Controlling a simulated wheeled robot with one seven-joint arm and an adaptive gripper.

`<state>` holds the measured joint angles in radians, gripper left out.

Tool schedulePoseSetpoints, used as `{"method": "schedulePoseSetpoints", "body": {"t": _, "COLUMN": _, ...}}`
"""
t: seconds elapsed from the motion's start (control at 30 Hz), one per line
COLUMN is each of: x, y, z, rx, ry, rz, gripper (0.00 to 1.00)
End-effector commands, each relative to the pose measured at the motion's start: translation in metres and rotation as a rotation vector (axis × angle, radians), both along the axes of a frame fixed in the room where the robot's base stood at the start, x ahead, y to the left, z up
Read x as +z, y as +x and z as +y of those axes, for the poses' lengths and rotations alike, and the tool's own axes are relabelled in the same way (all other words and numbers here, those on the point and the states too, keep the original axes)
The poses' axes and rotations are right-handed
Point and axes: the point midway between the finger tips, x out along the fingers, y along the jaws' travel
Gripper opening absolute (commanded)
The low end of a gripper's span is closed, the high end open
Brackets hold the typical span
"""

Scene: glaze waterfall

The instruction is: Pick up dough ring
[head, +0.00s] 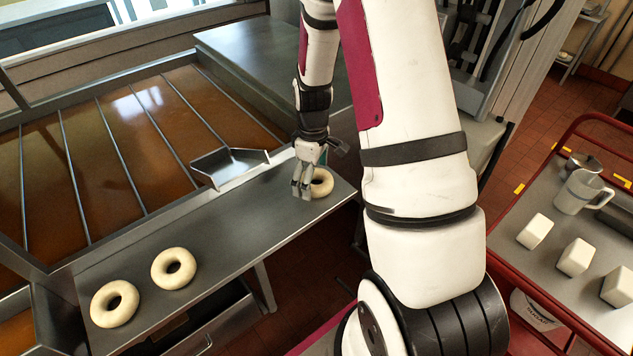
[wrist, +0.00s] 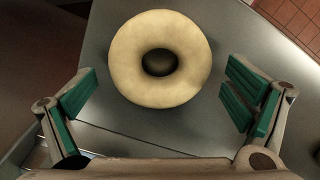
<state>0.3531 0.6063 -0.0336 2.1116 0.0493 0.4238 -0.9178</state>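A pale dough ring (head: 322,183) lies flat near the right end of a long metal shelf. In the wrist view the dough ring (wrist: 160,58) sits just ahead of my gripper, roughly centred between the fingers. My gripper (head: 304,186) is low over the shelf and partly covers the ring in the head view. In the wrist view my gripper (wrist: 160,105) is open, its green-padded fingers spread on either side, with nothing between them. Two more dough rings, one (head: 174,268) and another (head: 115,303), lie at the left end of the shelf.
The metal shelf (head: 225,220) runs along a fryer with brown oil (head: 110,140) and divider bars. A bent metal piece (head: 230,165) stands beside my gripper. A red-framed cart (head: 590,265) at right holds white blocks and a jug (head: 580,192). The shelf's middle is clear.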

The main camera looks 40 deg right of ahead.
Motion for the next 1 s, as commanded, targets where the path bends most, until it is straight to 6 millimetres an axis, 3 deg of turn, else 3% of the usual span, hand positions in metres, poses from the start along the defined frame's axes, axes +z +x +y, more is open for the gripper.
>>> {"method": "schedulePoseSetpoints", "body": {"t": 0.03, "x": 0.0, "y": 0.0, "z": 0.0, "rx": 0.0, "ry": 0.0, "rz": 0.0, "gripper": 0.78}}
{"method": "schedulePoseSetpoints", "body": {"t": 0.17, "x": 0.0, "y": 0.0, "z": 0.0, "rx": 0.0, "ry": 0.0, "rz": 0.0, "gripper": 0.49}}
{"method": "schedulePoseSetpoints", "body": {"t": 0.2, "x": 0.0, "y": 0.0, "z": 0.0, "rx": 0.0, "ry": 0.0, "rz": 0.0, "gripper": 0.47}}
{"method": "schedulePoseSetpoints", "body": {"t": 0.63, "x": 0.004, "y": 0.001, "z": 0.0, "rx": 0.0, "ry": 0.0, "rz": -0.001, "gripper": 0.47}}
{"method": "schedulePoseSetpoints", "body": {"t": 1.0, "x": 0.037, "y": -0.004, "z": 0.006, "rx": 0.003, "ry": 0.0, "rz": 0.001, "gripper": 0.47}}
